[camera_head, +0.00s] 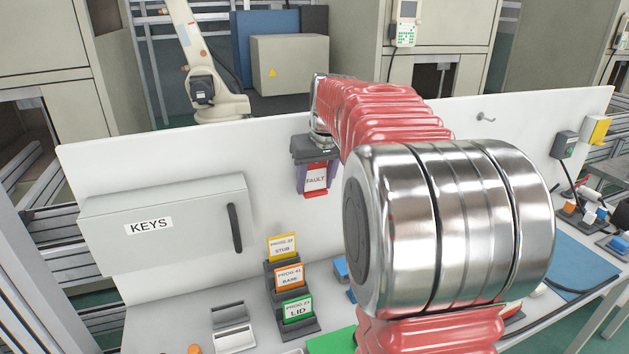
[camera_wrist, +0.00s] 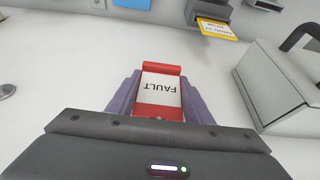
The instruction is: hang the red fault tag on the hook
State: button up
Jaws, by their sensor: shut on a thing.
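The red fault tag (camera_head: 316,181), with a white FAULT label, is held between the purple-grey fingers of my gripper (camera_head: 314,167), in front of the white back panel. In the wrist view the tag (camera_wrist: 159,96) shows upside down, between the two fingers of the gripper (camera_wrist: 160,88), which is shut on it. A small metal hook (camera_head: 487,118) sticks out of the panel, well to the right of the tag in the head view. A metal piece at the left edge of the wrist view (camera_wrist: 6,90) looks like the hook, partly cut off.
A grey KEYS cabinet (camera_head: 165,225) is on the panel's left. Yellow STUB (camera_head: 282,247), orange BASE (camera_head: 289,278) and green LID (camera_head: 298,309) cards stand in holders below the gripper. My arm hides part of the panel and bench. A yellow box (camera_head: 596,130) is at the panel's right end.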

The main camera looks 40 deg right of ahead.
jog(key=s, duration=0.2)
jog(key=s+a, duration=0.1)
jog(key=s, duration=0.2)
jog(key=shift+s+a, duration=0.15)
jog(key=shift+a, duration=0.05)
dwell(0.5)
jog(key=shift+s, duration=0.1)
dwell(0.9)
